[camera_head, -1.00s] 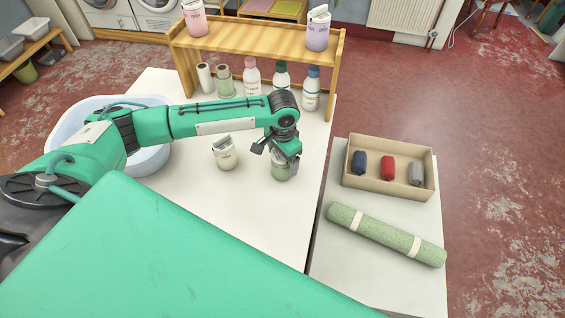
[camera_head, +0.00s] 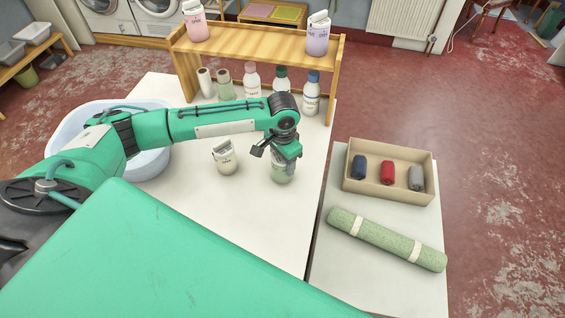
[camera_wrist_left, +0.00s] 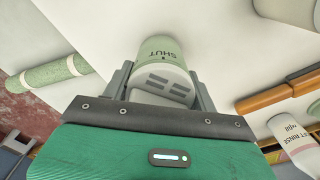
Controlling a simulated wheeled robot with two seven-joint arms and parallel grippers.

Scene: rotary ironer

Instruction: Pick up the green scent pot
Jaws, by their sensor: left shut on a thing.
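The green scent pot (camera_head: 281,176) is near the right edge of the white table. Its upper part is hidden by my left gripper (camera_head: 283,160) in the head view. In the left wrist view, the pot (camera_wrist_left: 163,46) is pale green with a cream slotted top and the word SHUT. It sits between the two fingers of my left gripper (camera_wrist_left: 163,88), which is shut on it. I cannot tell whether the pot's base touches the table. My right gripper is not in view.
A cream pot (camera_head: 225,160) stands just left of the gripper. A wooden shelf (camera_head: 250,42) with bottles beneath is behind. A blue-white basin (camera_head: 150,160) is at left. On the right table are a box of rolls (camera_head: 392,194) and a green roll (camera_head: 386,238).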

